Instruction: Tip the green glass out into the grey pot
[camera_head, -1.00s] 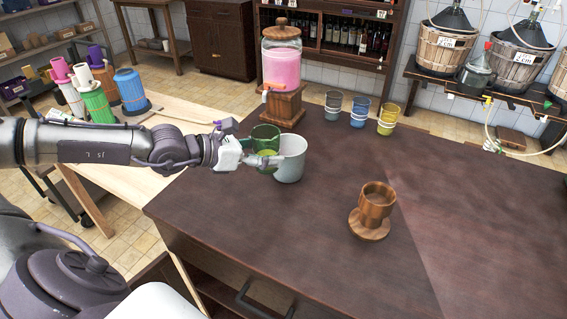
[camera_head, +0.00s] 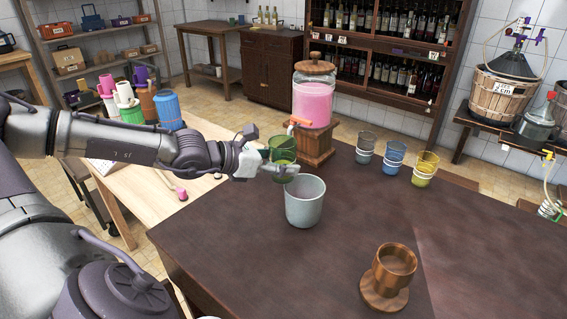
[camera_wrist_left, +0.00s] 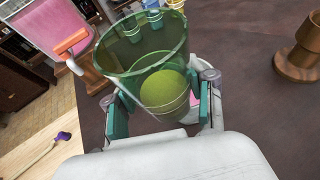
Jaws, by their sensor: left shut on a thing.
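My left gripper (camera_head: 279,170) is shut on the green glass (camera_head: 283,148) and holds it upright or nearly so. The glass is raised, just left of and behind the grey pot (camera_head: 305,205) in the head view. The pot stands upright and apart on the dark table. In the left wrist view the glass (camera_wrist_left: 140,55) is see-through, between the two finger pads of the left gripper (camera_wrist_left: 160,108). A yellow-green round patch shows low in it, seemingly its contents. The pot is not clearly seen there. My right gripper is not in view.
A pink drink dispenser (camera_head: 312,100) on a wooden stand is behind the glass. Grey (camera_head: 366,147), blue (camera_head: 395,155) and yellow (camera_head: 425,168) glasses stand at the back right. A wooden cup (camera_head: 393,268) on a round base is at front right. Dark table (camera_head: 250,260) is clear around the pot.

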